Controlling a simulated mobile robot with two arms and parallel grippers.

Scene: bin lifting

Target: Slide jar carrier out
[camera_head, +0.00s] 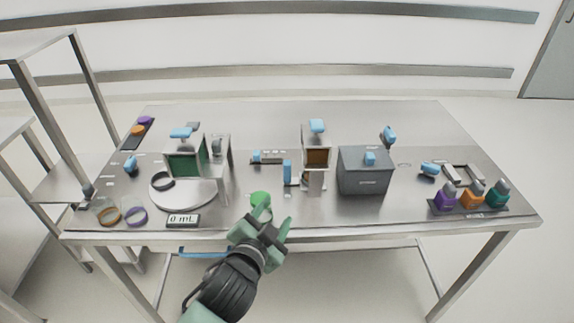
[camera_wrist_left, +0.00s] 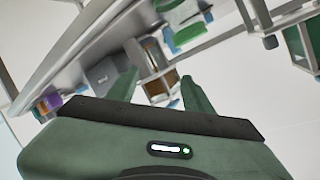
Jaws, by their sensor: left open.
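A round green disc (camera_head: 261,198) lies on the table just past the fingertips. Behind it stand an upright blue handle (camera_head: 287,172) and a metal dispenser (camera_head: 317,154) with brown contents and a blue top. The dispenser also shows in the left wrist view (camera_wrist_left: 153,60). I cannot tell which part is the jar carrier. My right gripper is not in view.
A green-filled hopper (camera_head: 185,165) stands at left by a round plate (camera_head: 178,196) and a "0 mL" display (camera_head: 183,220). A grey box (camera_head: 364,172) stands right of the dispenser. Purple, orange and teal bottles (camera_head: 471,198) sit far right. A shelf rack (camera_head: 72,95) stands left.

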